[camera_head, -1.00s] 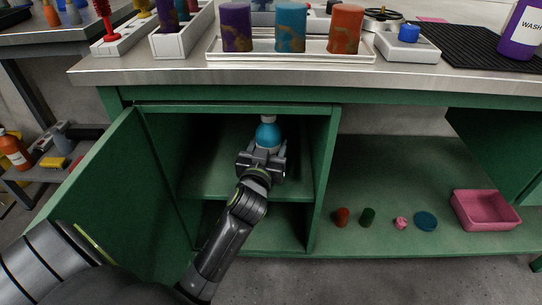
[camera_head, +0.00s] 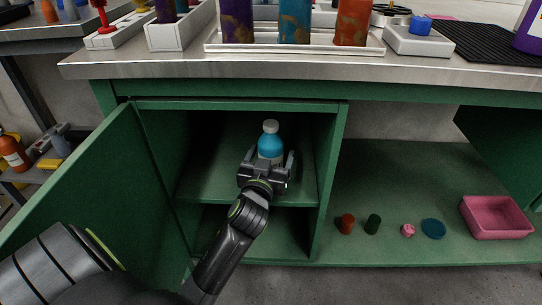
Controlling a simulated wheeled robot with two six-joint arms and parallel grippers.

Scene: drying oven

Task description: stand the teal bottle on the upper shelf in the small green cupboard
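The teal bottle (camera_head: 270,145) with a pale cap stands upright inside the small green cupboard (camera_head: 331,180), above its upper shelf (camera_head: 215,184). Its base is hidden behind my gripper, so its contact with the shelf cannot be seen. My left gripper (camera_head: 268,162) is in front of the bottle, with its fingers spread on either side and gaps between them and the bottle. The cupboard door (camera_head: 95,195) is swung open to the left. My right gripper is not in view.
The metal worktop (camera_head: 300,71) overhangs the cupboard and holds a tray (camera_head: 300,49) with coloured cylinders. To the right, an open green shelf (camera_head: 385,180) carries small coloured items and a pink bin (camera_head: 495,217). The cupboard's lower compartment (camera_head: 270,228) looks empty.

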